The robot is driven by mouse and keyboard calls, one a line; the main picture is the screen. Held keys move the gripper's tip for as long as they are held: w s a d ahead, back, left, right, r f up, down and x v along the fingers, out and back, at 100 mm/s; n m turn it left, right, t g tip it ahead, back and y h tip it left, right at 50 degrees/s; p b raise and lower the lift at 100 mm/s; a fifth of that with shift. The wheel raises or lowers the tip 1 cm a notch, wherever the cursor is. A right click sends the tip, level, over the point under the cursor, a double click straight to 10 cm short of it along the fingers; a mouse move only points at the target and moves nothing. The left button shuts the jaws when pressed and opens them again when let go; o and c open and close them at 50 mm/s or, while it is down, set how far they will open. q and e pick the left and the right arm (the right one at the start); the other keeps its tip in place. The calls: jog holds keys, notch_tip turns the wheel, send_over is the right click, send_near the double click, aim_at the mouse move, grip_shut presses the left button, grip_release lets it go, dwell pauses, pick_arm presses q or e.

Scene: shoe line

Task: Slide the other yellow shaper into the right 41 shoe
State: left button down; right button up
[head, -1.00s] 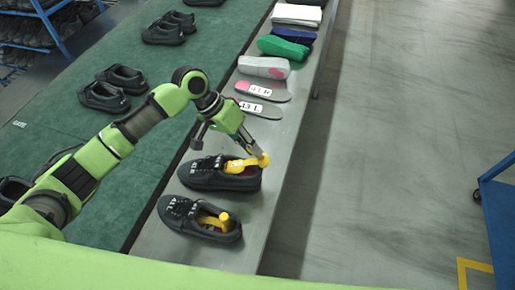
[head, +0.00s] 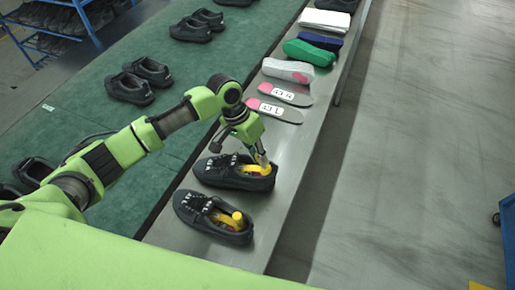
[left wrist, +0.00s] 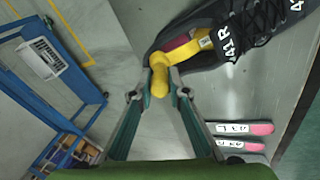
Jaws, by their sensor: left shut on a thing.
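The right 41 shoe (head: 218,176), black and marked 41R in the left wrist view (left wrist: 262,38), lies on the grey bench with its heel to the right. My left gripper (head: 265,166) points down at its heel and is shut on the yellow shaper (head: 254,170). In the left wrist view the fingertips pinch the shaper's round knob (left wrist: 159,80) at the heel edge, and its strip runs into the shoe opening. The front of the shaper is hidden inside the shoe. My right gripper is not in view.
The other black shoe (head: 195,208) lies nearer, with another yellow shaper (head: 235,221) in it. Beyond are two labelled insoles (head: 285,94), a grey-and-pink item (head: 286,70), and green (head: 308,53) and blue items. More shoes stand on the green surface (head: 100,120) at left.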

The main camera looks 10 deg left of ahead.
pick_arm(q)
jog(key=shift+d+f+y, duration=0.25)
jog(key=shift+f+y, duration=0.2)
jog(key=shift+f, duration=0.1)
jog(key=shift+d+f+y, duration=0.2)
jog(key=shift+f+y, duration=0.25)
jog(key=shift+f, duration=0.1)
jog(key=shift+d+f+y, duration=0.2)
jog(key=shift+f+y, duration=0.4)
jog(key=shift+f, duration=0.25)
jog(key=c, duration=1.9)
grip_release()
jog(key=shift+p, duration=0.3)
jog(key=shift+r+p, duration=1.45)
jog(key=shift+p, duration=0.6)
